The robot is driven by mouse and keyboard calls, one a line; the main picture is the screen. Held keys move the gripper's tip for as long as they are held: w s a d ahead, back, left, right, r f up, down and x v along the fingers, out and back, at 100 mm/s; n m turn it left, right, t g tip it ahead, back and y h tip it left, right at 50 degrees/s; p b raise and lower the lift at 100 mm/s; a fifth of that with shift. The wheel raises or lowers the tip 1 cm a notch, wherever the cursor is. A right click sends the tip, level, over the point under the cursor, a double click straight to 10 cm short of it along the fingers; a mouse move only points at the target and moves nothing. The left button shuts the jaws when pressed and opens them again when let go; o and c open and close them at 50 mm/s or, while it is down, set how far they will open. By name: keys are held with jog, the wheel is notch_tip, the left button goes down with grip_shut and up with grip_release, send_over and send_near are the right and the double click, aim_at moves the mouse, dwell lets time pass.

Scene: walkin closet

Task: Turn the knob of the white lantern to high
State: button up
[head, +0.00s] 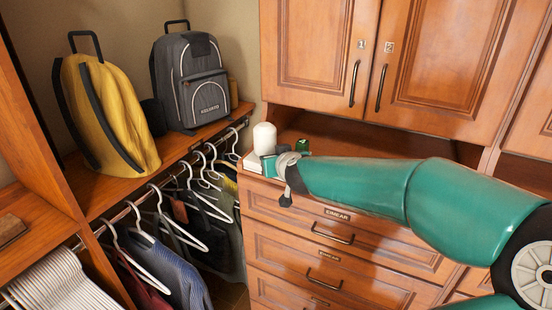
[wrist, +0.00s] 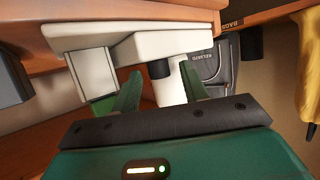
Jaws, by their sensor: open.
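The white lantern (head: 264,138) stands on the counter at the left end of the drawer unit, its upright white cylinder showing in the head view. My gripper (head: 280,164) is at its base and hides part of it. In the wrist view, which is turned nearly upside down, the lantern's white body (wrist: 170,90) hangs from the wood at the top. A short black knob (wrist: 160,69) sticks out from it. My gripper's two green fingers (wrist: 160,82) are open, one on each side of the knob in the picture. I cannot tell whether they touch it.
Wooden drawers (head: 335,240) lie below the counter and closed cabinet doors (head: 430,55) above it. A yellow backpack (head: 110,115) and a grey backpack (head: 193,85) stand on the shelf at left, above hanging clothes (head: 155,265).

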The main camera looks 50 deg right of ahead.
grip_shut()
jog(key=shift+r+m+h, duration=0.2)
jog(key=shift+m+h, duration=0.1)
jog(key=shift+h, duration=0.1)
dwell(0.4)
